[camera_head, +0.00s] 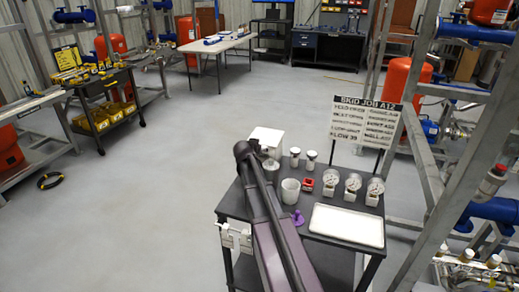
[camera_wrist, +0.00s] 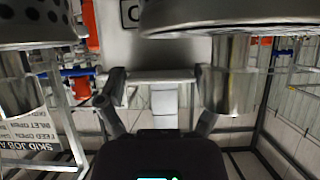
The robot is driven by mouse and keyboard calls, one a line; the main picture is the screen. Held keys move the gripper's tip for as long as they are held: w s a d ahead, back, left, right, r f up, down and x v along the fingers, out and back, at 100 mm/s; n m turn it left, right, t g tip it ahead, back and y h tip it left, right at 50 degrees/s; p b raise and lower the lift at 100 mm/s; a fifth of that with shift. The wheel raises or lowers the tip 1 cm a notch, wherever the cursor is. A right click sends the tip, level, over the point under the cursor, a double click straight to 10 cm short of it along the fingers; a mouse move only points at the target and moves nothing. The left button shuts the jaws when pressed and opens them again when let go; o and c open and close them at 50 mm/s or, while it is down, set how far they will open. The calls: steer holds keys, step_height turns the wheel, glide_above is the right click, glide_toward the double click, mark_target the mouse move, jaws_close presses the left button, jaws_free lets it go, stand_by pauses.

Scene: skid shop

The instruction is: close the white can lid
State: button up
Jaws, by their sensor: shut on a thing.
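A white square lid-like panel (camera_head: 266,138) stands at the back left of the dark cart, behind the end of my arm. My gripper (camera_head: 268,165) is at its lower front, and its fingertips are largely hidden there by my arm. In the wrist view my gripper (camera_wrist: 160,95) is shut on a pale piece (camera_wrist: 164,100), which I take to be part of the white can lid. The can body and hinge cannot be made out behind my arm. A white open cup (camera_head: 290,191) stands on the cart, right of my arm.
A sign (camera_head: 365,120) stands behind. Pipe frames are close on the right; open floor lies left.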

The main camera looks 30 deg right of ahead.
steer(key=shift+s+f, duration=0.1)
steer(key=shift+f, duration=0.05)
steer(key=o, duration=1)
steer(key=shift+f, duration=0.1)
steer(key=shift+o, duration=0.2)
steer(key=shift+r, duration=0.2)
